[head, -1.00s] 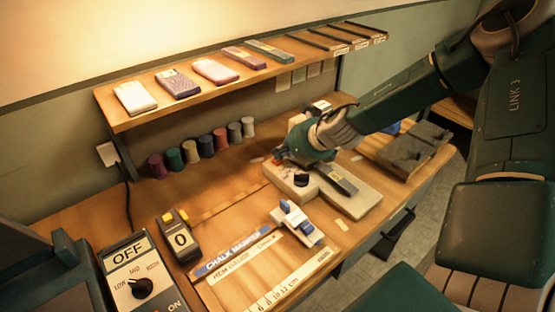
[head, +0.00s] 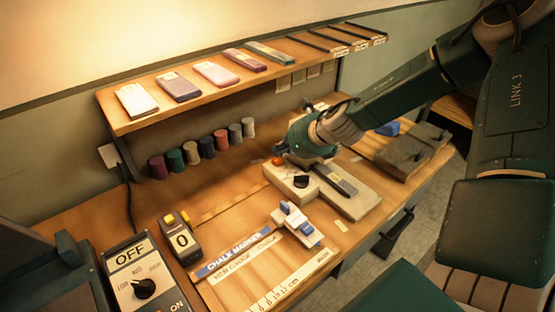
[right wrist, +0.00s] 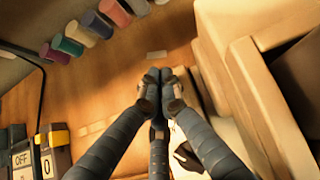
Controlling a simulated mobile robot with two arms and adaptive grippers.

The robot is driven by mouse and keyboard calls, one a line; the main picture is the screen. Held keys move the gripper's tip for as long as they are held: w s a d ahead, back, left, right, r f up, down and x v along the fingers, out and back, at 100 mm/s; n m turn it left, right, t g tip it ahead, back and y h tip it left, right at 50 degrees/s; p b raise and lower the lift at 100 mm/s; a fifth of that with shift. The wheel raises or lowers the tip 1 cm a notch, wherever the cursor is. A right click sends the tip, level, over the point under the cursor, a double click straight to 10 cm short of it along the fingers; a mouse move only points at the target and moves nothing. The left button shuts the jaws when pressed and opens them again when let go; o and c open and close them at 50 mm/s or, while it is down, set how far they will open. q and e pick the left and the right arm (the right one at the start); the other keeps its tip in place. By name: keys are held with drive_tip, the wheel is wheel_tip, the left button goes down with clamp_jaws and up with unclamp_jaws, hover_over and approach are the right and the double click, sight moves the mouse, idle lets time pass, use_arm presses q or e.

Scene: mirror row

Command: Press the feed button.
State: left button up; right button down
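A small orange-red button (head: 278,161), which I take as the feed button, sits on top of the cream sewing machine (head: 290,180) near its left end. No lettering on it is legible. My right gripper (head: 281,150) is just above and behind the button in the head view, apparently apart from it. In the right wrist view the right fingers (right wrist: 160,76) are together with nothing between them, and the button does not show. The cream machine body (right wrist: 250,85) stands to their right. My left gripper is not in view.
A black knob (head: 301,181) is on the machine's front. A counter reading 0 (head: 181,240) and a dial box marked OFF (head: 145,288) stand at lower left. Several thread spools (head: 207,146) line the back under a shelf (head: 130,122). Bare wood lies left of the machine.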

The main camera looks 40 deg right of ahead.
sight(280, 161)
wheel_tip(280, 161, up, 4)
drive_tip(key=p, duration=0.3)
drive_tip(key=shift+r, duration=0.55)
drive_tip(key=shift+p, duration=0.35)
